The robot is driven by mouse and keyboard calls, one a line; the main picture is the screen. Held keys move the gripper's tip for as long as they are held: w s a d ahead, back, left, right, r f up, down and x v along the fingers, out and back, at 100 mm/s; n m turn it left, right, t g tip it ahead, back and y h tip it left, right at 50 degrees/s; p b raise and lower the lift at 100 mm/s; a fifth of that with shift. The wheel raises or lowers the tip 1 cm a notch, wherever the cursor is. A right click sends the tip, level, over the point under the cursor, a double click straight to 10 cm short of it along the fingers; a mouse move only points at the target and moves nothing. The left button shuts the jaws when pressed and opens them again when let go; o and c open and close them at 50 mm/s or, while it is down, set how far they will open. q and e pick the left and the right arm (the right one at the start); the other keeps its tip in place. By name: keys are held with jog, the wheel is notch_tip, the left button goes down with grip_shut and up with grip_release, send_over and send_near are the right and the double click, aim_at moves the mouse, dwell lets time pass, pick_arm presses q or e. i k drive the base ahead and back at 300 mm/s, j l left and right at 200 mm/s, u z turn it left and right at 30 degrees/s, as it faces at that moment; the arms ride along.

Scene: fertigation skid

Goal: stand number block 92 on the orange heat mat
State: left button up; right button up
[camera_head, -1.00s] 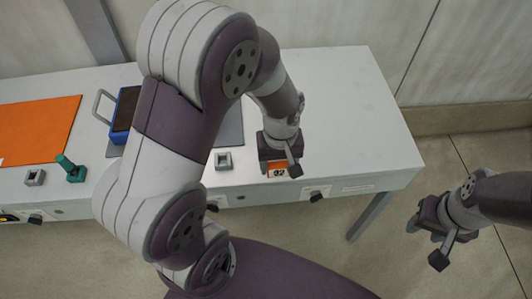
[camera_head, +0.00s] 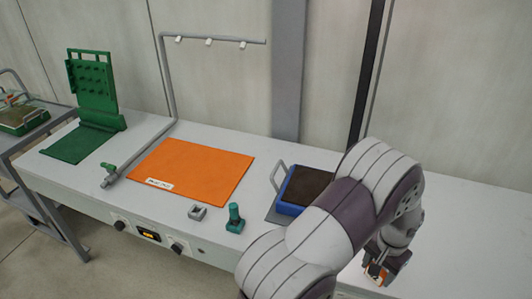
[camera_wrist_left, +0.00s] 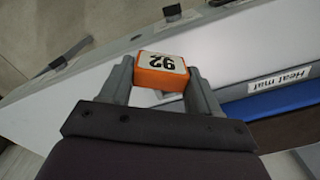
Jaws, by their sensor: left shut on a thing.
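The number block 92 (camera_wrist_left: 161,72) is an orange block with a white face bearing a black 92. My left gripper (camera_wrist_left: 158,80) is shut on it, one finger on each side, in the left wrist view. In the head view my left gripper (camera_head: 380,276) is at the lower right, over the front part of the bench, with a little of the block (camera_head: 375,271) showing. The orange heat mat (camera_head: 197,168) lies flat and bare on the bench, well to the left of the gripper. A small white label sits at its front left corner. My right gripper is out of view.
A grey square holder (camera_head: 197,212) and a green plunger-like piece (camera_head: 235,220) sit in front of the mat. A grey pipe (camera_head: 137,154) runs along its left. A green pegged stand (camera_head: 92,90) is farther left.

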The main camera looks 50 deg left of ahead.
aim_at(164, 173)
jog(key=k+j, duration=0.1)
jog(key=j, duration=0.35)
jog(key=k+j, duration=0.15)
jog(key=j, duration=0.25)
jog(key=k+j, duration=0.1)
jog(key=j, duration=0.35)
jog(key=k+j, duration=0.1)
jog(key=j, duration=0.35)
jog(key=k+j, duration=0.15)
jog(key=j, duration=0.25)
jog(key=k+j, duration=0.1)
jog(key=j, duration=0.35)
jog(key=k+j, duration=0.15)
jog(key=j, duration=0.25)
jog(key=i+j, duration=0.1)
jog(key=j, duration=0.2)
jog(key=i+j, duration=0.1)
jog(key=j, duration=0.25)
